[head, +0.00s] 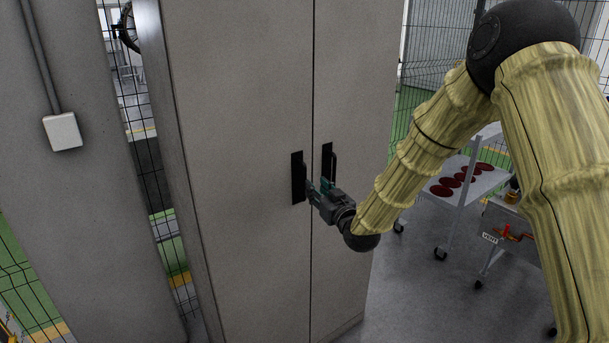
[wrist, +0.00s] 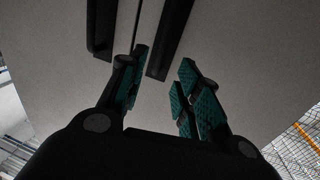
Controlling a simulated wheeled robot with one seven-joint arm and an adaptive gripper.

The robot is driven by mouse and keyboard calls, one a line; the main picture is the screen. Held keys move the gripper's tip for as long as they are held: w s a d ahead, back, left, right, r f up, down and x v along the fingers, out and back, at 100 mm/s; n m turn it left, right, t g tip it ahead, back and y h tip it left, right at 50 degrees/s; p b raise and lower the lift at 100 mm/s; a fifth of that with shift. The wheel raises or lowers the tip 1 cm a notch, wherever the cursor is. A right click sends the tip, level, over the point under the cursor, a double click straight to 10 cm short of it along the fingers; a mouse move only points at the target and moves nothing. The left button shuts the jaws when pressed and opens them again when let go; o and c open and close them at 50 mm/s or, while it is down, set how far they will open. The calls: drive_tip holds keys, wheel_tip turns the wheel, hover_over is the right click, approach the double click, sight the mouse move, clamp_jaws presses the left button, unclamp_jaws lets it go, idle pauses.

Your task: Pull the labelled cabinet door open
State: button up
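A tall grey cabinet (head: 245,110) with two doors stands ahead in the head view, a dark seam between them. The left door has a black upright handle (head: 298,178); the right door has another black handle (head: 328,163). No label is readable on either door. My gripper (head: 317,186) is in front of the doors by the lower part of the handles. In the wrist view my gripper (wrist: 158,88) has its teal-padded fingers apart. The lower end of one black handle (wrist: 170,42) shows between and beyond the fingertips; contact cannot be told. The other handle (wrist: 101,28) is outside the left finger.
A grey wall or panel (head: 75,200) with a white box (head: 62,131) is left of the cabinet. At right stand a white cart (head: 440,200) with dark red discs and a low grey cart (head: 508,228). Open grey floor (head: 410,300) lies right of the cabinet. Mesh fencing is behind.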

sight(305, 177)
drive_tip(key=p+x, duration=0.3)
drive_tip(key=x, duration=0.6)
drive_tip(key=shift+w+a+f, duration=0.1)
drive_tip(key=shift+w+f, duration=0.05)
drive_tip(key=shift+w, duration=0.1)
clamp_jaws()
